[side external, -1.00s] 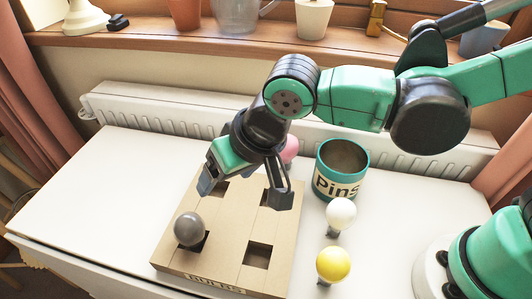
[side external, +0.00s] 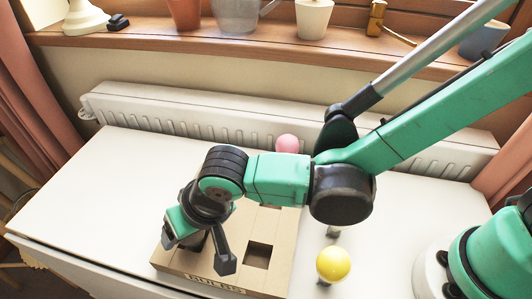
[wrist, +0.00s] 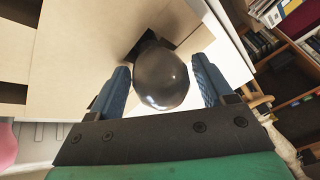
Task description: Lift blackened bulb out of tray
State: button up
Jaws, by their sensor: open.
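The blackened bulb (wrist: 161,77) is dark grey and glossy in the wrist view. It sits at a square hole of the cardboard tray and lies between the two fingers of my gripper (wrist: 163,85). The fingers are open, with a gap visible on each side of the bulb. In the side view my gripper (side external: 200,250) is low over the front left of the tray (side external: 283,245) and hides the bulb. The tray is tan, with "BULBS" on its front edge and an empty square hole at front right.
A yellow bulb (side external: 333,264) stands on the white table right of the tray. A pink bulb (side external: 287,144) is behind the tray. My arm hides the pins tin and most of the white bulb. The table's left part is clear. A radiator (side external: 190,115) runs along the back.

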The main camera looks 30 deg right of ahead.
jog(key=c, duration=1.1)
jog(key=shift+o, duration=0.2)
notch_tip(320, 180, up, 24)
dwell(0.8)
